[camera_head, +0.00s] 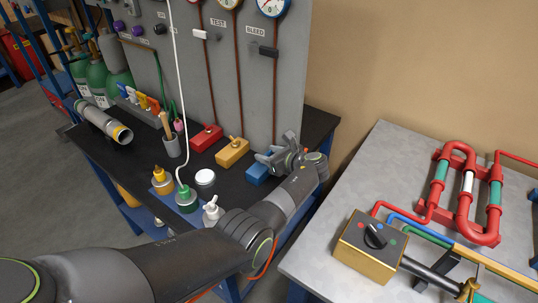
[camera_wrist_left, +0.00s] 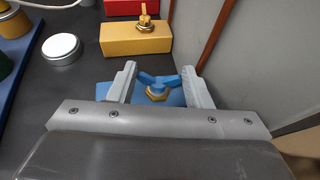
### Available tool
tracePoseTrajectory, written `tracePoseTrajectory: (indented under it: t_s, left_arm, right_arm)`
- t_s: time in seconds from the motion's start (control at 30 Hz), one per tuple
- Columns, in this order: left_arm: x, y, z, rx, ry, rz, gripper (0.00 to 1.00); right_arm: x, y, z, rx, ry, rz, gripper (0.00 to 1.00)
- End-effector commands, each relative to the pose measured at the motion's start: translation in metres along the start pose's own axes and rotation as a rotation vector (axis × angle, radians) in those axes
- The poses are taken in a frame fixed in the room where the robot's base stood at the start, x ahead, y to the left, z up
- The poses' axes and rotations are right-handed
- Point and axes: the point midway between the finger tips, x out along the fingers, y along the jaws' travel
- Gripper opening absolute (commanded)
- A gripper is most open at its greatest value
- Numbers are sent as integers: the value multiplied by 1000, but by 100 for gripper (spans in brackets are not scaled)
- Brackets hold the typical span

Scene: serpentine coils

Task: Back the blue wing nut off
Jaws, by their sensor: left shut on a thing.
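The blue wing nut (camera_wrist_left: 160,80) sits on a brass base on the blue block in the wrist view. In the head view the blue block (camera_head: 256,174) is partly covered by my arm, and the wing nut is hidden behind my gripper. My left gripper (camera_head: 272,157) is over the block, and its two pale fingers (camera_wrist_left: 160,74) lie on either side of the wing nut, shut on its wings. My right gripper is not in view.
A yellow block (camera_head: 232,153) with a brass wing nut and a red block (camera_head: 206,138) stand beside the blue block on the dark bench. The grey gauge panel (camera_head: 292,80) rises close behind. A round white tin (camera_head: 205,177) and bottles stand at the front.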

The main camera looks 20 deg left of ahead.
Motion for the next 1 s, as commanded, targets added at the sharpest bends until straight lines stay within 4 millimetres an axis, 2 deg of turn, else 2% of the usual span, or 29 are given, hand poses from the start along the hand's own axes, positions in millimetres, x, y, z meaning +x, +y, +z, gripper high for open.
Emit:
tracePoseTrajectory:
  t_s: [0.1,0.13,0.3,0.77,1.0]
  left_arm:
    - [0,2,-5,5,9,2,22]
    - [0,2,-5,5,9,2,46]
    - [0,1,-4,4,7,2,67]
    - [0,0,0,2,1,-5,67]
    - [-1,1,4,28,3,-68,67]
  right_arm:
    - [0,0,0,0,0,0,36]
    - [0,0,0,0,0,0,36]
    - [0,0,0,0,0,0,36]
    - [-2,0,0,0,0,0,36]
    - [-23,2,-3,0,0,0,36]
